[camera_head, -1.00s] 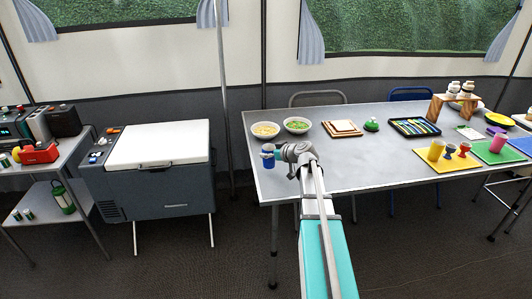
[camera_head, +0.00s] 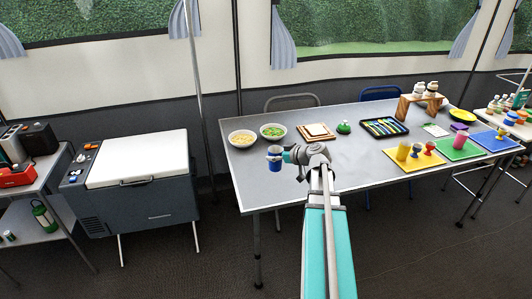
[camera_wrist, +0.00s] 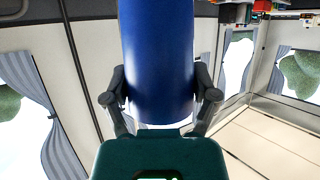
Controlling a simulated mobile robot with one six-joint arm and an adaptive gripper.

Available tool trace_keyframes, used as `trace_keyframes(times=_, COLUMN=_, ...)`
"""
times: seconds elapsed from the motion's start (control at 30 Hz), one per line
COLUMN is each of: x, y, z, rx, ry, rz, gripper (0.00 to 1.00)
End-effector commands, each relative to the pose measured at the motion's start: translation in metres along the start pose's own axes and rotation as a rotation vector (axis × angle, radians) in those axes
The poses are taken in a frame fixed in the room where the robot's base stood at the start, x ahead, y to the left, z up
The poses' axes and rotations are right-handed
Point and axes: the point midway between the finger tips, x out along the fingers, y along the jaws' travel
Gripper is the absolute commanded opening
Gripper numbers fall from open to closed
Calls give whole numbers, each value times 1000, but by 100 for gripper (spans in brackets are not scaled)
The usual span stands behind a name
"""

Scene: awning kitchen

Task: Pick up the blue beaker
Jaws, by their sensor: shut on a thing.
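The blue beaker (camera_head: 274,163) is at the near left part of the table in the head view. In the wrist view it is a large blue cylinder (camera_wrist: 157,60) between the two fingers. My gripper (camera_wrist: 160,92) is shut on the beaker, with one finger on each side. In the head view my gripper (camera_head: 280,155) reaches the beaker from the right, and the beaker stays about upright. I cannot tell from these frames how far it is above the tabletop.
The grey table (camera_head: 345,172) holds two bowls (camera_head: 242,137), stacked boards (camera_head: 317,131), a green item (camera_head: 344,127), a cutlery tray (camera_head: 384,127) and coloured mats (camera_head: 415,157). A cool box (camera_head: 140,165) stands to the left. The table's middle is mostly clear.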

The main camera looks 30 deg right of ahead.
Motion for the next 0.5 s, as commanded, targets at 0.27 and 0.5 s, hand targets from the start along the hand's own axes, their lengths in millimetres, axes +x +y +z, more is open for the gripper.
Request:
trace_keyframes(times=0.27, x=-8, y=1, z=0, rx=0, ry=0, rz=-1, gripper=32)
trace_keyframes(times=0.5, x=-8, y=1, z=0, rx=-1, ry=0, rz=-1, gripper=32)
